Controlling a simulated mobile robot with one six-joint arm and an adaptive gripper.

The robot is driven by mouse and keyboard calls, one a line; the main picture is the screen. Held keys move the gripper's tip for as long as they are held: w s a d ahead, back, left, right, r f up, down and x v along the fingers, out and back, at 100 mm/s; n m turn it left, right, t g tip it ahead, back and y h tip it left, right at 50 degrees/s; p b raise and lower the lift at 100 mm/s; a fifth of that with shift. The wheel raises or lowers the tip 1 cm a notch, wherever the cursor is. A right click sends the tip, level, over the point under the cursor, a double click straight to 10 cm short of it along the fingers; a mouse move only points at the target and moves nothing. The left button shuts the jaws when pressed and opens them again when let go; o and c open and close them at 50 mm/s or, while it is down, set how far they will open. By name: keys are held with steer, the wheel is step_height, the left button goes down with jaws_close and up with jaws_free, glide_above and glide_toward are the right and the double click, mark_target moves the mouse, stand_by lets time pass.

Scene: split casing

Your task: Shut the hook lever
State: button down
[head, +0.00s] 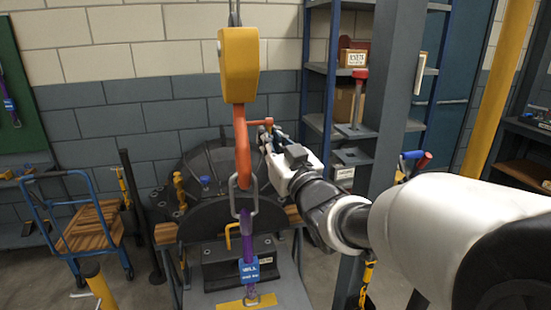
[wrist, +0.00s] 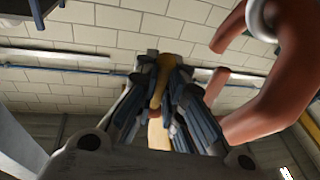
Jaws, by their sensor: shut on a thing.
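The orange hook (head: 243,150) hangs below a yellow block (head: 239,65). Its hook lever (head: 257,122) is an orange-red bar that sticks out to the right from the hook's upper part, roughly level. My gripper (head: 268,141) is at the lever's outer end, right of the hook. In the wrist view the fingers (wrist: 162,85) are close together around a narrow tan strip, with a small reddish piece between them. The curved hook (wrist: 285,90) stands to their right. The fingers hide much of the lever's end.
A grey metal link (head: 243,195) hangs at the hook, with a purple strap (head: 247,233) and blue tag (head: 249,270) below it. A dark round casing (head: 205,215) stands behind and below. A grey post (head: 385,130) and a blue shelf (head: 350,70) are to the right.

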steer(key=shift+w+a+f+t+y+b, duration=0.1)
steer(key=shift+w+f+t+y+b, duration=0.1)
steer(key=shift+w+t+y+b, duration=0.3)
steer(key=shift+w+a+r+n+t+y, duration=0.1)
steer(key=shift+r+n+t+y, duration=0.1)
steer(key=shift+n+t+y, duration=0.25)
steer(key=shift+w+r+n+t+y, duration=0.15)
steer(key=shift+n+t+y, duration=0.1)
steer(key=shift+t+y, duration=0.3)
steer(key=shift+r, duration=0.1)
steer(key=c, duration=1.7)
jaws_free()
steer(key=shift+o, duration=0.2)
steer(key=shift+s, duration=0.1)
steer(key=v, duration=1.2)
steer(key=shift+a+f, duration=0.15)
steer(key=shift+f, duration=0.05)
